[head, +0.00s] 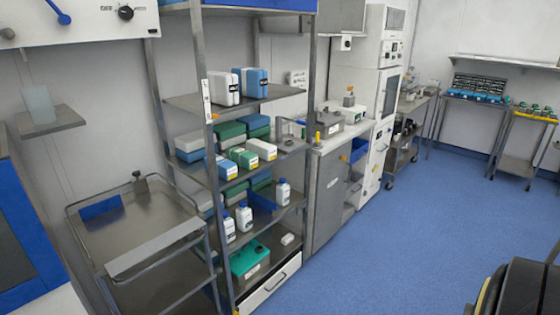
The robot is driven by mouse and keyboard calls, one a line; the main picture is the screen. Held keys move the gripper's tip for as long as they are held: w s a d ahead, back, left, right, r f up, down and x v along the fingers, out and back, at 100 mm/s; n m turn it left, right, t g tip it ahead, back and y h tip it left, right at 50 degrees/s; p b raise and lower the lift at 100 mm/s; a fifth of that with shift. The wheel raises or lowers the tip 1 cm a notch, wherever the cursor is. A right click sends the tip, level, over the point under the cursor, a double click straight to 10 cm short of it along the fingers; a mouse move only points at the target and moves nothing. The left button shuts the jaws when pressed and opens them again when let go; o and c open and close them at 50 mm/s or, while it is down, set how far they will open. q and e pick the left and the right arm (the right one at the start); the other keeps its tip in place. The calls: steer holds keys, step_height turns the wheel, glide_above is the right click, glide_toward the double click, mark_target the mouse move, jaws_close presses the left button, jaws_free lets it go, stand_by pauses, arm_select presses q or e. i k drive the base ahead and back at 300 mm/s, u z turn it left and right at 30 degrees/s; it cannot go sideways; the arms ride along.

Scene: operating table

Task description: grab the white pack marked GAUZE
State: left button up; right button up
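A shelf rack (198,112) holds packs in several colours on several levels. A white pack (224,89) with a dark label stands upright on the upper shelf, just left of a blue pack (251,83). Another white pack (262,149) lies on the shelf below, right of a green pack (242,157) and a blue pack (220,166). The lettering is too small to read, so I cannot tell which white pack is marked GAUZE. Neither of my grippers is in view.
A metal cart (135,225) with a raised rail stands left of the rack, close to it. White bottles (244,217) and a teal box (250,259) sit on lower shelves. A grey cabinet (325,200) adjoins the rack on the right. Blue floor (400,240) is open further right.

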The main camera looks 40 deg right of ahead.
mark_target(267, 152)
steer(key=z, duration=0.3)
steer(key=k, duration=0.4)
steer(key=z, duration=1.35)
steer(key=i, duration=1.6)
steer(key=u, duration=0.85)
